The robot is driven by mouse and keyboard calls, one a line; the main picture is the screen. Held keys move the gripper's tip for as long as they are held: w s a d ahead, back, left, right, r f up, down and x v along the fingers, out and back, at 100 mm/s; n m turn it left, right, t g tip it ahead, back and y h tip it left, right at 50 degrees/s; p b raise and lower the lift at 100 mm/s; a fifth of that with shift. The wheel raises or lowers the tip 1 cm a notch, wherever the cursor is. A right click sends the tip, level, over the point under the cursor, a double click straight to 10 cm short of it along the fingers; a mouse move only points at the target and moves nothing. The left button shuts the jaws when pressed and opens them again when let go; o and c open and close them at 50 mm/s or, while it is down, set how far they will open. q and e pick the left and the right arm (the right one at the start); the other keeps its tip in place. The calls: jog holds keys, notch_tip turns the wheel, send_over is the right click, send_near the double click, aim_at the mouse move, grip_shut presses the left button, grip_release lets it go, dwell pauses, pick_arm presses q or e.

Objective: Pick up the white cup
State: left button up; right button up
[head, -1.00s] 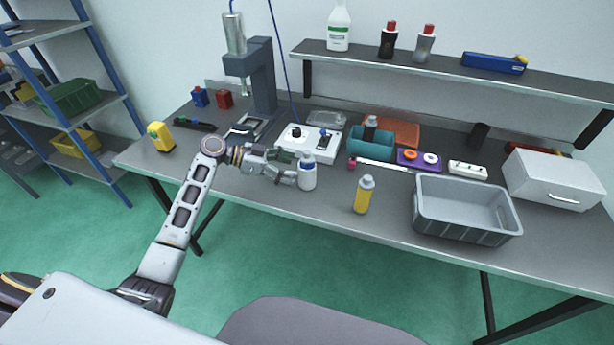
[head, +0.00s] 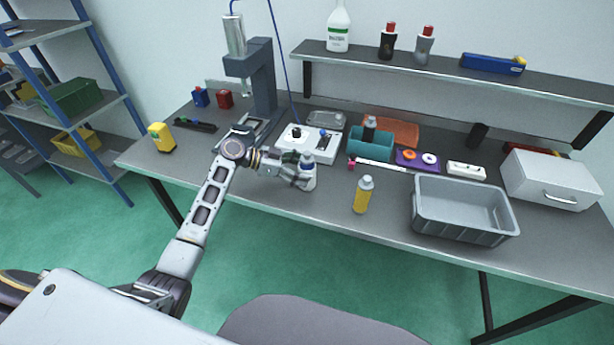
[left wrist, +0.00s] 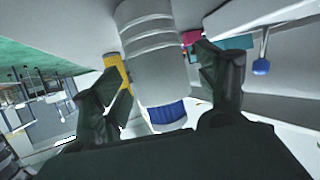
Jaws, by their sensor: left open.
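A white cylindrical container (head: 309,176) with a blue band near its top stands upright near the front edge of the workbench, left of the yellow bottle. It looks more like a bottle than a cup; no plain white cup stands out. My left gripper (head: 296,179) is at its left side, low over the bench. In the left wrist view the white container (left wrist: 154,50) lies between the two dark fingers of my open left gripper (left wrist: 162,88). I cannot tell whether either finger touches it. My right gripper is out of view.
A yellow bottle (head: 362,195) stands to the right, then a grey bin (head: 465,233). Behind are a white control box (head: 297,143), a teal bin (head: 369,147) and a press (head: 262,85). The bench front between container and yellow bottle is clear.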

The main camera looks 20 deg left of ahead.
aim_at(307, 152)
pick_arm(q)
jog(key=shift+x, duration=0.95)
jog(key=shift+c, duration=0.8)
jog(key=c, duration=1)
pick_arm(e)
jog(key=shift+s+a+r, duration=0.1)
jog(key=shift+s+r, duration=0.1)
pick_arm(q)
jog(key=shift+r, duration=0.1)
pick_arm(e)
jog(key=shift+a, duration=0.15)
pick_arm(q)
jog(key=shift+r, duration=0.45)
notch_tip(307, 152, up, 8)
jog(key=shift+f+b, duration=0.2)
jog(key=shift+b, duration=0.25)
jog(key=shift+r, duration=0.7)
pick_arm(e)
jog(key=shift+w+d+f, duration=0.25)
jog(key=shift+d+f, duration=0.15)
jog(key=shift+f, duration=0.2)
